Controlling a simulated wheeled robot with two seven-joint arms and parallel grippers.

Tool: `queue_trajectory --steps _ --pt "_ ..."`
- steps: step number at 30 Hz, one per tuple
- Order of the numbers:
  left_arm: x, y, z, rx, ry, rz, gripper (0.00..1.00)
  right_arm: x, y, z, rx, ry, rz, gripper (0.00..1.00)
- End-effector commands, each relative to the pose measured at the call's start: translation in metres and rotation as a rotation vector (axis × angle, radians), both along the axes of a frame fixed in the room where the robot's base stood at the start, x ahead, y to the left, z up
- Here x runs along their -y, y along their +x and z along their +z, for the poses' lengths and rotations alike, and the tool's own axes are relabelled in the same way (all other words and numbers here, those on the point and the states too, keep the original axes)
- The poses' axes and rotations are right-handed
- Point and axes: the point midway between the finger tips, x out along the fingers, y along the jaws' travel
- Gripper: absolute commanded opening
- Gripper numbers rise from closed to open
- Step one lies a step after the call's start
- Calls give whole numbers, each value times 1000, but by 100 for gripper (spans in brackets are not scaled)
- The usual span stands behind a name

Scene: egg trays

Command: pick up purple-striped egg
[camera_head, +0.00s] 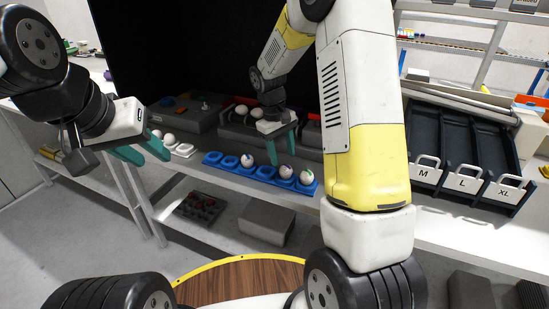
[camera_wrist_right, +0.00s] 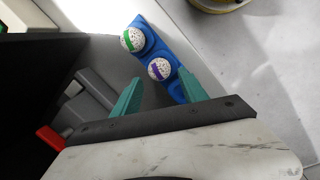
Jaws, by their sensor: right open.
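The purple-striped egg (camera_wrist_right: 159,69) is speckled white with a purple band and sits in the blue egg tray (camera_wrist_right: 173,88). In the head view the same egg (camera_head: 286,171) is in the tray (camera_head: 210,158), near its right end. My right gripper (camera_wrist_right: 158,92) is open and empty, with the egg just beyond the gap between its fingertips. In the head view this gripper (camera_head: 283,157) is just above the tray. A green-striped egg (camera_wrist_right: 132,40) sits beside the purple-striped one. My left gripper (camera_head: 154,160) is open and empty, left of the tray.
Another egg (camera_head: 247,160) sits further left in the blue tray. A white tray (camera_head: 183,150) with eggs is behind my left gripper. Grey bins (camera_head: 236,131) stand behind the blue tray. Black size-marked bins (camera_head: 455,150) are at the right.

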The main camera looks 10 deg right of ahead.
Motion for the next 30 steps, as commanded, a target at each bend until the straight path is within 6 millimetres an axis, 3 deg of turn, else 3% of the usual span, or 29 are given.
queue_trajectory --steps 12,21,25,30 --pt "0 0 0 0 0 0 36 10 1 -55 -2 0 -1 51" --pt "0 0 0 0 0 0 36 11 2 -60 1 0 -1 51" --pt "0 0 0 0 0 0 36 11 2 -60 2 1 -1 28" --pt "0 0 0 0 0 0 36 11 2 -60 2 1 -1 28"
